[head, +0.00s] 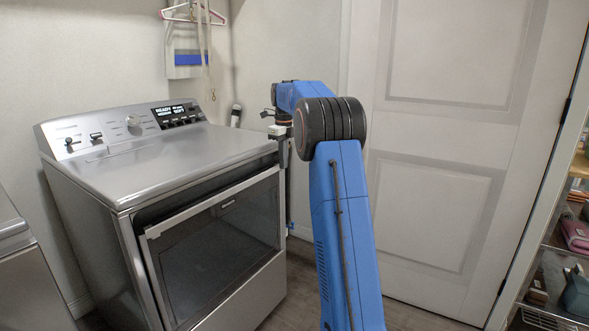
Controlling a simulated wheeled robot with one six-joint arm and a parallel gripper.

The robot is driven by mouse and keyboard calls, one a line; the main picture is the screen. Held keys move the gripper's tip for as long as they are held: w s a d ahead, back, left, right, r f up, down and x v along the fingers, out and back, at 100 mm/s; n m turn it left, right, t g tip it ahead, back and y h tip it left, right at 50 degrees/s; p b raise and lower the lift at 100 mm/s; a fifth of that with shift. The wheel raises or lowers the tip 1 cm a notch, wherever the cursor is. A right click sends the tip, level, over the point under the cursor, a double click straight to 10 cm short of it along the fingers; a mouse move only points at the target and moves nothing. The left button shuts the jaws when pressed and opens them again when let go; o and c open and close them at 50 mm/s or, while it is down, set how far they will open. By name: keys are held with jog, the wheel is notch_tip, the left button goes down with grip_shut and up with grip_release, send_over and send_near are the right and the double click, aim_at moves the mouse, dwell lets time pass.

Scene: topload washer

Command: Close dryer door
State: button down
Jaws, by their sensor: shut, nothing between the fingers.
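The silver dryer (165,160) stands on the left, with its control panel lit at the back of its top. Its front door (215,255) has a silver frame around a dark window. A dark gap shows along the door's top edge, so it looks slightly ajar; its right edge is close to the dryer body. My gripper (283,157) is at the dryer's top right front corner, above the door's upper right corner. It is shut and empty. I cannot tell whether it touches the dryer. My blue arm hides the area to the right of the gripper.
Another silver appliance (25,270) stands at the far left edge. A white panelled door (440,150) is behind my arm. A shelf rack (555,275) with items is at the right edge. Some floor (300,285) is clear before the dryer.

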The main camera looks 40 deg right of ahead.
jog(key=shift+w+a+r, duration=0.25)
jog(key=shift+w, duration=0.45)
jog(key=shift+w+a+r, duration=0.2)
jog(key=shift+w, duration=0.5)
jog(key=s+d, duration=0.2)
jog(key=s, duration=0.3)
notch_tip(320, 180, up, 9)
jog(key=w, duration=0.3)
jog(key=shift+a+f, duration=0.15)
jog(key=shift+a, duration=0.15)
jog(key=shift+s, duration=0.1)
